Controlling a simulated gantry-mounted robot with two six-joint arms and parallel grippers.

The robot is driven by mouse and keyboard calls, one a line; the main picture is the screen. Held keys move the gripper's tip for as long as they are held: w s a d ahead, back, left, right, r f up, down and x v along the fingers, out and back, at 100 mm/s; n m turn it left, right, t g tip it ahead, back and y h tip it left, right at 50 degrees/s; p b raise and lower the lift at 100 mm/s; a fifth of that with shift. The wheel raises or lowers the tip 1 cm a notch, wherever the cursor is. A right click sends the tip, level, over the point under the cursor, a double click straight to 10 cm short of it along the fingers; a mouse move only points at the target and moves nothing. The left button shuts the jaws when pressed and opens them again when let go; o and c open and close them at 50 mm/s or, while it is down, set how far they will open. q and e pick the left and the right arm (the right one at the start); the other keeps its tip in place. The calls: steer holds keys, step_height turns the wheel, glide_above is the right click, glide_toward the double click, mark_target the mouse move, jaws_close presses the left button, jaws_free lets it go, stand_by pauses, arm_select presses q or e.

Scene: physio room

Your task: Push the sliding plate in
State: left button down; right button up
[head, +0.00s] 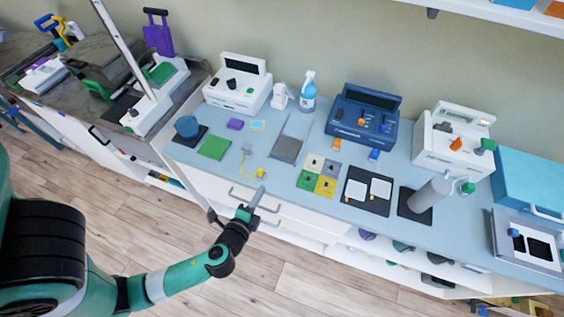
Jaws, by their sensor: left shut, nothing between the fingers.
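My left gripper (260,193) reaches up from the lower left, its fingers shut and empty. I cannot tell for sure whether this is the sliding plate. My right gripper is out of view.
White and blue devices (361,115) stand along the back of the worktop (325,213). Colored tiles (325,186), a black mat with white pads (356,207) and a grey cylinder (430,195) lie to the right. A green mat (214,147) and blue bowl (187,127) are left. Drawer handles (243,197) project in front.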

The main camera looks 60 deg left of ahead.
arm_select(q)
glide_toward(281, 159)
steer(key=x, duration=0.6)
steer(key=shift+w+a+r, duration=0.1)
steer(key=shift+w+r, duration=0.05)
steer(key=shift+w, duration=0.05)
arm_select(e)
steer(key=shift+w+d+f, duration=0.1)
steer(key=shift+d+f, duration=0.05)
